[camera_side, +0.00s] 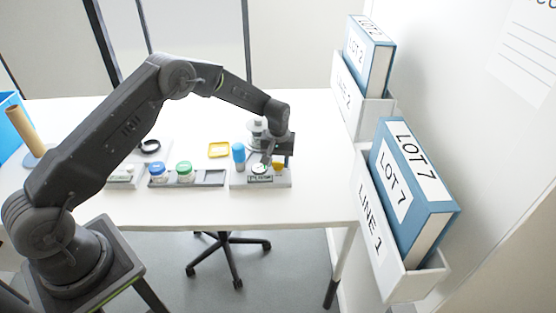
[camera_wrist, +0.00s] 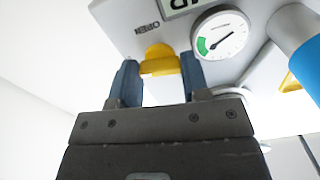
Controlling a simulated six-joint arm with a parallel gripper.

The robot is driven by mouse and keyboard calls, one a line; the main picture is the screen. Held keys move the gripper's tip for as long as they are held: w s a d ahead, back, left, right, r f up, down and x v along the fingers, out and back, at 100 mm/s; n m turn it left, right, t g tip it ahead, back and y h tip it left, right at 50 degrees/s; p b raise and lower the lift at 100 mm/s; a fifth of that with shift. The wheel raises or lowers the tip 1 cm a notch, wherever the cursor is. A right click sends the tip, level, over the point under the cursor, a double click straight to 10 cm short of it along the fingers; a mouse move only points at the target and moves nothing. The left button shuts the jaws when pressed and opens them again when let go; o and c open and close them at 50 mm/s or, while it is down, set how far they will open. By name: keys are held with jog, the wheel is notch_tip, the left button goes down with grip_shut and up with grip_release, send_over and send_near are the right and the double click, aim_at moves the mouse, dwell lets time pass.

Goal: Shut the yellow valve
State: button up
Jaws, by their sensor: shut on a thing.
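The yellow valve (camera_wrist: 160,62) sits on the front of a grey unit, between the two blue-grey fingers of my gripper (camera_wrist: 160,80) in the wrist view. My gripper is shut on the valve. In the side view the yellow valve (camera_side: 279,169) shows small under my gripper (camera_side: 277,160), at the right part of the grey unit (camera_side: 262,181). A round gauge (camera_wrist: 219,36) with a green sector and a dark needle is right of the valve in the wrist view. The valve's exact turn angle is hard to tell.
A blue-topped cylinder (camera_side: 238,153) stands left of the valve. A tray (camera_side: 212,184) holds jars with blue (camera_side: 157,169) and green (camera_side: 184,168) lids. A yellow frame (camera_side: 219,150) lies behind. Binder holders (camera_side: 372,215) line the right wall. The table front is clear.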

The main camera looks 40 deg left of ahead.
aim_at(278, 162)
jog(key=shift+n, duration=0.9)
jog(key=o, duration=0.9)
jog(key=shift+r, duration=6.95)
